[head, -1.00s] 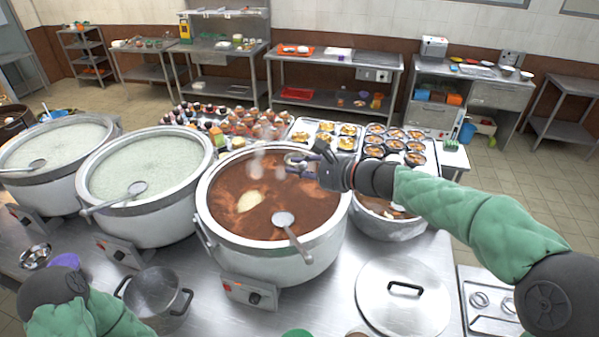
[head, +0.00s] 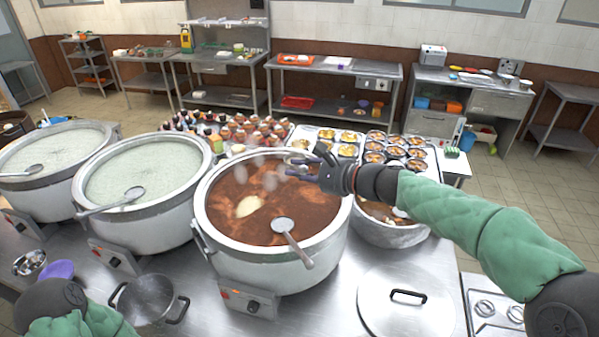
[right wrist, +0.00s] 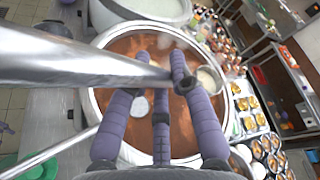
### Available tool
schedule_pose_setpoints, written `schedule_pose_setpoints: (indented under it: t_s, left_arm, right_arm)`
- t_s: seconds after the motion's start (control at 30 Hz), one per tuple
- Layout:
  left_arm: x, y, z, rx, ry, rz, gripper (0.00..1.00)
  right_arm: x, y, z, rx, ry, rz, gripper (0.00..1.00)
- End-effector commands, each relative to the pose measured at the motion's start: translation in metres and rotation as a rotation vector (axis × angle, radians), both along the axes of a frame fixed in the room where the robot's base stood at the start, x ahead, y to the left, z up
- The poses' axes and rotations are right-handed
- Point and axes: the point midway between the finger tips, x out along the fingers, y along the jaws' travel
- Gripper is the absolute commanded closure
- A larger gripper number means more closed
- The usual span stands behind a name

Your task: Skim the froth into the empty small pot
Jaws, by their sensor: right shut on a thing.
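A large pot of red-brown broth (head: 300,205) stands in the middle, with a pale froth patch (head: 249,206) on its surface. A ladle (head: 283,225) rests at its near side, handle over the rim. The empty small pot (head: 150,306), steel with two dark handles, stands at lower left. My right gripper (head: 322,172) is above the pot's far right part. In the right wrist view, its purple fingers are shut on a metal handle (right wrist: 80,65). A pale round shape (right wrist: 207,80) shows beyond the fingers; I cannot tell if it belongs to the held tool. My left gripper is out of view.
Two pots of pale congee (head: 145,170) stand left. A smaller pot (head: 390,225) stands right under my right forearm. A lid (head: 405,300) lies at front right. Trays of filled bowls (head: 395,150) and sauce bottles (head: 235,130) stand behind.

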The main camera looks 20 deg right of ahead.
Motion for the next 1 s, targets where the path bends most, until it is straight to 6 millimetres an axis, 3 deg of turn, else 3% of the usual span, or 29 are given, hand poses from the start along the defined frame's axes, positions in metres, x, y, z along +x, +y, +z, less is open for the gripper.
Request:
schedule_pose_setpoints:
  t_s: [0.2, 0.4, 0.67, 1.0]
  left_arm:
    - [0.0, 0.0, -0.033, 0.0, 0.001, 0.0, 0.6]
    - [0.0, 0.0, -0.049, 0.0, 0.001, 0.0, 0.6]
    - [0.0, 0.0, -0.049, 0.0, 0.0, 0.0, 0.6]
    - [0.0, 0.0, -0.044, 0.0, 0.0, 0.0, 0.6]
  right_arm:
    - [0.001, 0.0, -0.006, -0.001, -0.003, 0.002, 1.0]
    - [0.0, 0.0, -0.004, 0.0, -0.002, 0.001, 1.0]
    - [-0.003, 0.01, 0.0, 0.001, -0.001, 0.019, 1.0]
    - [-0.015, 0.048, 0.0, -0.002, -0.001, 0.092, 1.0]
